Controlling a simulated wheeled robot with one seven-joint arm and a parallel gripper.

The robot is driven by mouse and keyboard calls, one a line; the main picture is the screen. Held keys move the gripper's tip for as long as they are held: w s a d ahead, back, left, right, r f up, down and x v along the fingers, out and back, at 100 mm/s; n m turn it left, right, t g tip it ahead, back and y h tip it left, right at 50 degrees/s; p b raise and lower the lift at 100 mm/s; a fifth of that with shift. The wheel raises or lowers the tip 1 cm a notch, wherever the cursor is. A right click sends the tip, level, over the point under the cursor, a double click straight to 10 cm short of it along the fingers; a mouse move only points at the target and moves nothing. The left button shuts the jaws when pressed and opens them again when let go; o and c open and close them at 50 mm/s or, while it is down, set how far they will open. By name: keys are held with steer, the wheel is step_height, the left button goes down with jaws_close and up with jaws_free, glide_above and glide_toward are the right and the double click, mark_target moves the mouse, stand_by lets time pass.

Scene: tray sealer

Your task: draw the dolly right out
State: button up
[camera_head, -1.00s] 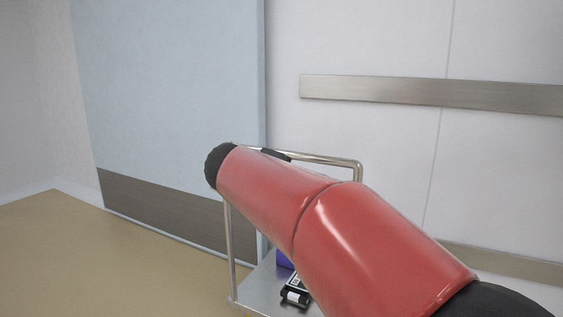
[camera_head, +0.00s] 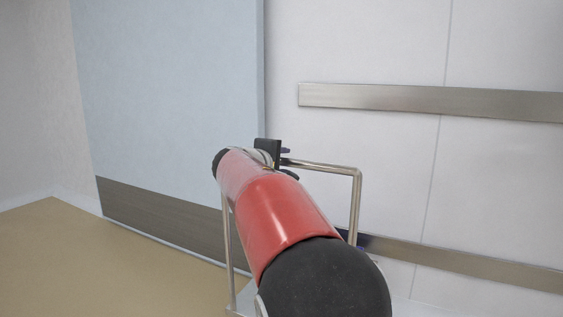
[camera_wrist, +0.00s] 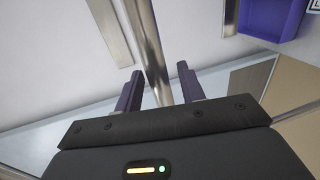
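The dolly's bent metal tube handle (camera_head: 357,200) stands against the pale wall in the head view. Its left upright shows beside my arm, and most of its deck is hidden behind my red arm. My gripper (camera_head: 287,162) is at the left part of the handle's top bar. In the wrist view a metal tube (camera_wrist: 148,40) runs between the two purple fingers of my gripper (camera_wrist: 160,76). The fingers are apart, with a gap visible on both sides of the tube. Whether either finger touches it is not clear.
A purple bin (camera_wrist: 275,20) shows at the upper right of the wrist view. A pale blue panel (camera_head: 170,100) stands at the left, and metal rails (camera_head: 430,100) run along the wall. The tan floor (camera_head: 60,260) at lower left is clear.

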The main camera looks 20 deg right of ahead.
jaws_close()
steer(key=shift+s+a, duration=0.1)
stand_by(0.3)
